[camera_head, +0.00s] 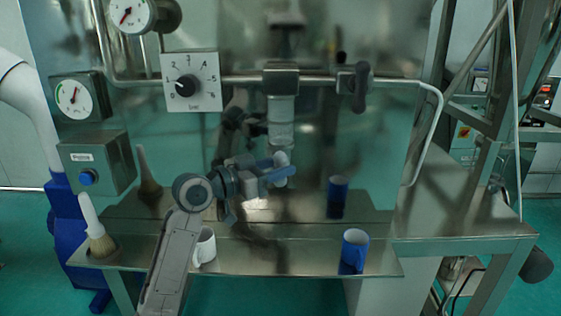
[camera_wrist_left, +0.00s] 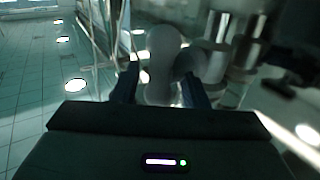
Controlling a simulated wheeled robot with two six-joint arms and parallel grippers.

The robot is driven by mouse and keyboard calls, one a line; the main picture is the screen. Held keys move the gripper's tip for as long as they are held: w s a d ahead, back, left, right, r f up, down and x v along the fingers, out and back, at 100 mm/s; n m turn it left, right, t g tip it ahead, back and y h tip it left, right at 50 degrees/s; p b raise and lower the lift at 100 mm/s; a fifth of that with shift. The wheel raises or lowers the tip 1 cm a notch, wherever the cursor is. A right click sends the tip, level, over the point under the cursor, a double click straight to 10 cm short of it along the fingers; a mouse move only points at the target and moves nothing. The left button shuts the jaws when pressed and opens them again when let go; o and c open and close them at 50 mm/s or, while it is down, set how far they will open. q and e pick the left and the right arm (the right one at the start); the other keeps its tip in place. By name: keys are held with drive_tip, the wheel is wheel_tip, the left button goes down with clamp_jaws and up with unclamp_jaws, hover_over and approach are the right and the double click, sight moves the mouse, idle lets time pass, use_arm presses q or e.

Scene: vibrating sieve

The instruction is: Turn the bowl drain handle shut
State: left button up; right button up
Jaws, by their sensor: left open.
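The bowl drain handle (camera_head: 282,158) is a pale grey, rounded lever below the vertical drain pipe (camera_head: 281,125) in the head view. My left gripper (camera_head: 276,170) has blue fingers and reaches it from the left. In the left wrist view the gripper (camera_wrist_left: 160,92) is open, with one blue finger on each side of the pale rounded handle (camera_wrist_left: 163,55). Whether the fingers touch it cannot be told. Part of the handle is hidden by the fingers in the head view. My right gripper is not in view.
A white mug (camera_head: 204,246) and a blue mug (camera_head: 354,252) stand on the steel shelf (camera_head: 300,262). A brush (camera_head: 97,232) stands at its left. A dial box (camera_head: 191,81), gauges and a dark valve knob (camera_head: 361,86) are above. The steel panel behind mirrors things.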

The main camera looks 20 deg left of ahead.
use_arm(q)
drive_tip(key=shift+w+d, duration=0.3)
drive_tip(key=shift+w, duration=0.1)
